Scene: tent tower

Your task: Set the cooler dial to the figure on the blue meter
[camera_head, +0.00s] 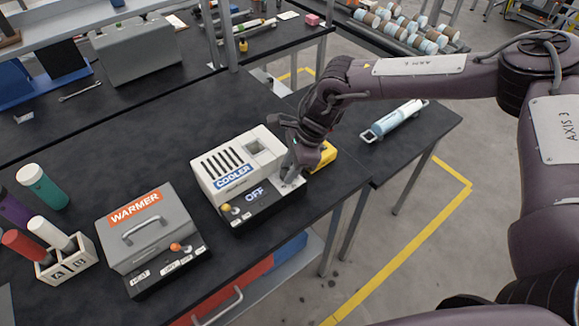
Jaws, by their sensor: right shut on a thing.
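The white cooler (210,173) stands on the black bench, with a blue COOLER label and a dark front panel whose display (255,194) reads OFF. My right gripper (289,172) reaches down to the right end of that panel and is shut on the cooler dial, which its fingers mostly hide. A blue and white device (396,121), which looks like the blue meter, lies on the side table at right; its figure is too small to read. A yellow object (323,156) sits partly hidden behind my right gripper. My left gripper is out of view.
A grey warmer (150,231) stands left of the cooler. A rack marked A and B (66,266) holds a red and a white tube; green (42,188) and purple tubes stand behind it. A grey case (138,52) is at the back. The bench behind the cooler is clear.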

